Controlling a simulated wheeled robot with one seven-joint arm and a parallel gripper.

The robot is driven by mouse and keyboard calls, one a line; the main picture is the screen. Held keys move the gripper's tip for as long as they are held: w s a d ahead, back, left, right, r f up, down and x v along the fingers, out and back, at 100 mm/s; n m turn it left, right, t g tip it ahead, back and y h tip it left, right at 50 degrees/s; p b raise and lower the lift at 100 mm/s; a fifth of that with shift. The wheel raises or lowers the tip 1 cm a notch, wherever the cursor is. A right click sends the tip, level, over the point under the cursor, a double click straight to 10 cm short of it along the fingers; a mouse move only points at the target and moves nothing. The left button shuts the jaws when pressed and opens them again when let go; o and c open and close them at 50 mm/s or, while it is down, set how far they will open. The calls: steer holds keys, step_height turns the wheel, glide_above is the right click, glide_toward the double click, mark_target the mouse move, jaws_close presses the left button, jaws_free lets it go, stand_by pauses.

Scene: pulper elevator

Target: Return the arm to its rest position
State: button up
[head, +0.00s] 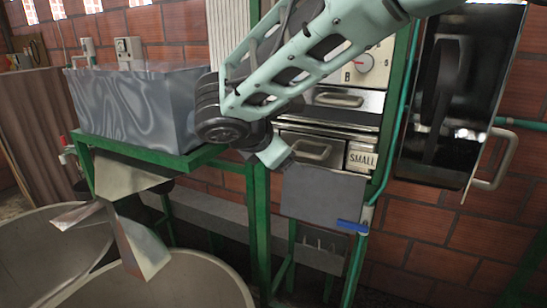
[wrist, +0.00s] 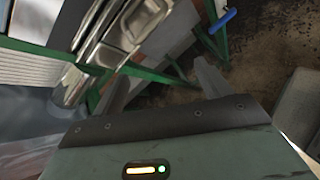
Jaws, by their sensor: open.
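My arm reaches in from the top right of the head view, pale green with dark joints, in front of the green-framed machine. My gripper (head: 280,158) is at its lower end, angled down beside the machine's front handles and partly hidden by the wrist. In the wrist view my gripper (wrist: 160,82) shows two grey fingers spread apart, with nothing held between them. The left finger is close in the picture to a metal handle, but I cannot tell whether they touch.
A machine panel (head: 362,73) with a dial and a drawer marked SMALL (head: 362,160) are behind the arm. A metal tank (head: 140,108) stands left, above large round basins (head: 165,285). A dark panel with a handle (head: 493,160) stands right. A blue lever (head: 352,226) sits below.

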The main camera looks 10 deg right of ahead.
steer(key=shift+s+f+g, duration=0.25)
steer(key=shift+f+g, duration=0.05)
steer(key=shift+s+d, duration=0.1)
